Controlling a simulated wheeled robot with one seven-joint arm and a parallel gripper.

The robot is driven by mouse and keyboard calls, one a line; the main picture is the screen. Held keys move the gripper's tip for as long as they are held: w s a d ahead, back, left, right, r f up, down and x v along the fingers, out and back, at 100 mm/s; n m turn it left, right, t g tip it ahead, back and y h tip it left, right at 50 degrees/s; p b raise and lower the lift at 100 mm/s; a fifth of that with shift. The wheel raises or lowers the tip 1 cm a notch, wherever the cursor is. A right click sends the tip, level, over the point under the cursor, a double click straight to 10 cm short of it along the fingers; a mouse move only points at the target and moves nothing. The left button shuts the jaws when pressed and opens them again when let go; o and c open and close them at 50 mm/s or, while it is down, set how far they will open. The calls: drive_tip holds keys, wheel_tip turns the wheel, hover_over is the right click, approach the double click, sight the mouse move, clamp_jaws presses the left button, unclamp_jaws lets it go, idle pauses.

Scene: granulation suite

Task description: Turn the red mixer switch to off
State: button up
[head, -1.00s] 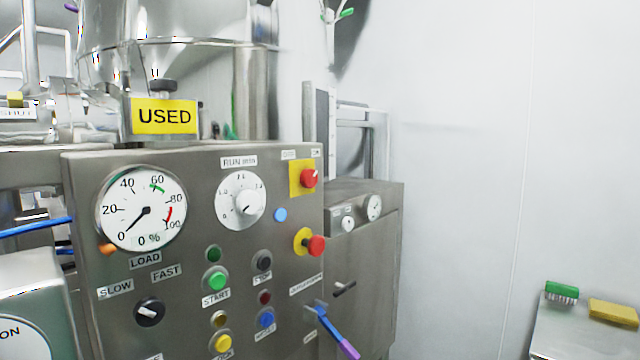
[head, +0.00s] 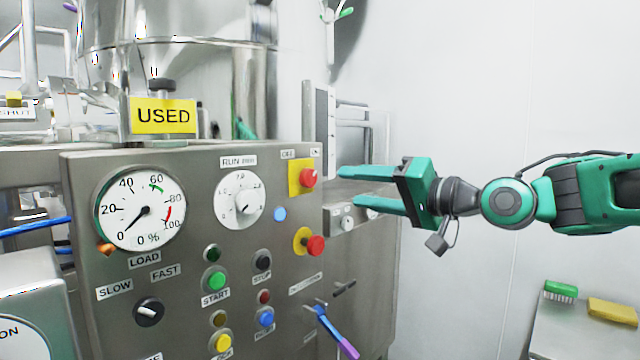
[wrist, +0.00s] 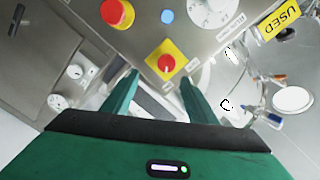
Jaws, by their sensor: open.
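The red mixer switch (head: 308,178) is a red knob on a yellow square plate, at the upper right of the steel control panel. Small labels sit above it; one reads OFF. My gripper (head: 342,187) is open and empty, its two green fingers pointing left at the switch from the right, apparently just short of it. In the wrist view the switch (wrist: 166,65) lies ahead, roughly between and beyond the fingertips (wrist: 160,82), with a pale mark on its knob. Whether a finger touches it is not clear.
Below the switch a red mushroom button (head: 315,246) on a yellow collar sticks out. A blue light (head: 280,214), the run timer dial (head: 241,199) and a blue-purple handled lever (head: 335,330) are near. A smaller steel cabinet (head: 365,285) stands behind. Free room lies right, before the white wall.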

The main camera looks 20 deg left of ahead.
sight(312, 179)
drive_tip(key=x, duration=0.7)
drive_tip(key=r+x, duration=0.1)
drive_tip(key=x, duration=0.3)
drive_tip(key=shift+s+a+r, duration=0.1)
drive_tip(key=shift+s+a, duration=0.2)
drive_tip(key=c, duration=1.1)
